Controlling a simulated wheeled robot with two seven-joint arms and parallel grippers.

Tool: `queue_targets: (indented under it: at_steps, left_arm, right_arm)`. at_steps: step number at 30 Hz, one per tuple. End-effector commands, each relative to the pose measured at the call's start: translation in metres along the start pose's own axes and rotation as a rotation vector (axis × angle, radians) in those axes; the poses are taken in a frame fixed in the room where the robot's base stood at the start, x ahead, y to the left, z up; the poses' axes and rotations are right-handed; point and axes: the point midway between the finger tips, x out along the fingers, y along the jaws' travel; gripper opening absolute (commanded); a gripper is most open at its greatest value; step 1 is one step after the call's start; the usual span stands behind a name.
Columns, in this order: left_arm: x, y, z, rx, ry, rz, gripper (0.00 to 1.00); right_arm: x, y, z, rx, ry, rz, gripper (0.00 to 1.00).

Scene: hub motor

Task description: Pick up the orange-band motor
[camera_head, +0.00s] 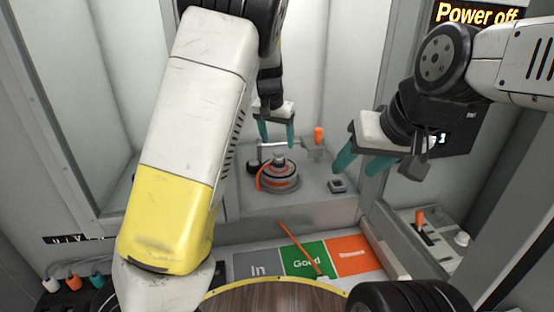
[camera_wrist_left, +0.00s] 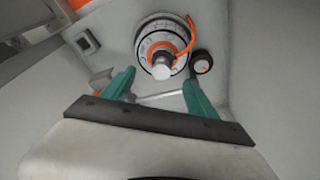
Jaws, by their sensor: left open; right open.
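The orange-band motor (camera_head: 279,175) is a round grey hub with an orange band and a short shaft on top. It stands upright on the grey bench inside the booth. In the left wrist view the motor (camera_wrist_left: 162,48) lies just beyond the fingertips, with an orange cable curved along one side. My left gripper (camera_head: 276,141) is open and empty, above and slightly behind the motor; its teal fingers (camera_wrist_left: 160,82) are apart and not touching it. My right gripper (camera_head: 360,163) is open and empty to the right, by the booth's opening.
A small dark square socket (camera_head: 337,186) and an orange-capped knob (camera_head: 318,136) are on the bench right of the motor. In front lie grey "In", green "Good" (camera_head: 304,259) and orange (camera_head: 349,256) pads. An orange-handled lever (camera_head: 420,217) is at the right. A sign (camera_head: 477,14) reads "Power off".

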Motion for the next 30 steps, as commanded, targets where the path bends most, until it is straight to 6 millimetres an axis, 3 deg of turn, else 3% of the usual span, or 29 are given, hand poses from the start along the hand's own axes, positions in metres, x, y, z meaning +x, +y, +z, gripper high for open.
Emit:
queue_targets:
  at_steps: [5,19,29,30]
  left_arm:
    - [0.010,0.000,0.000,0.002,-0.003,-0.002,0.68]
    - [0.071,0.000,0.003,0.001,-0.004,-0.002,0.68]
    - [0.079,0.000,0.003,0.001,0.000,-0.001,0.68]
    - [0.079,0.000,0.003,0.001,0.000,-0.001,0.60]
  right_arm:
    - [0.000,0.000,0.000,0.000,0.001,0.000,0.52]
    - [0.000,0.000,0.000,0.000,0.000,0.000,0.52]
    - [0.000,0.000,0.000,0.000,0.000,0.000,0.52]
    - [0.000,0.000,0.000,0.000,0.000,0.000,0.52]
